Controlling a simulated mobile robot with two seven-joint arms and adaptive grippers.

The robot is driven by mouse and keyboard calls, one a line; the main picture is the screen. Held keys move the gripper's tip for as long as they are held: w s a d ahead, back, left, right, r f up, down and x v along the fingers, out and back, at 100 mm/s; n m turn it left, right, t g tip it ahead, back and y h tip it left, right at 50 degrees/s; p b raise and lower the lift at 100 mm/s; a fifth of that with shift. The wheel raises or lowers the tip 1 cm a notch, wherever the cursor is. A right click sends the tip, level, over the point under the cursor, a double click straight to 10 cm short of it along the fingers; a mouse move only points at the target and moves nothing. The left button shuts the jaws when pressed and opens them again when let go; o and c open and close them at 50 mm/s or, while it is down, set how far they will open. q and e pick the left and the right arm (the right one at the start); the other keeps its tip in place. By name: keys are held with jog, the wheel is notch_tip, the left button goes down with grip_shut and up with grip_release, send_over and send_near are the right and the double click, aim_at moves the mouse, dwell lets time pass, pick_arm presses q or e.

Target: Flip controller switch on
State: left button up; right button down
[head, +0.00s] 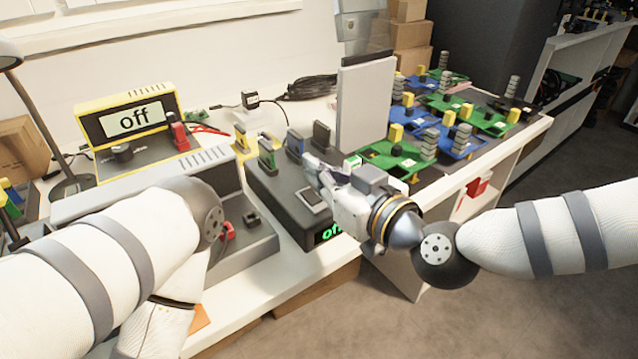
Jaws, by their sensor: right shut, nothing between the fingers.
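The controller (285,208) is a dark grey box on the white table, with several upright coloured cartridges in its top. Its small green display (326,233) is partly hidden by my right gripper; the letters that show look like the start of "off". A pale, flat switch (311,198) lies on its top, near the front. My right gripper (314,170) is shut and empty, just above and behind the switch; I cannot tell whether it touches the box. My left arm bends down at the lower left, and its gripper is not in view.
A grey machine (245,236) sits left of the controller. A light grey upright panel (364,105) and green and blue boards (400,156) are to the right.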

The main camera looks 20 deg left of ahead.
aim_at(318, 199)
jog(key=shift+w+f, duration=0.1)
jog(key=shift+f, duration=1.3)
pick_arm(q)
jog(key=shift+s+f, duration=0.2)
jog(key=shift+f, duration=0.05)
jog(key=shift+r, duration=0.1)
pick_arm(e)
jog(key=shift+r, duration=0.1)
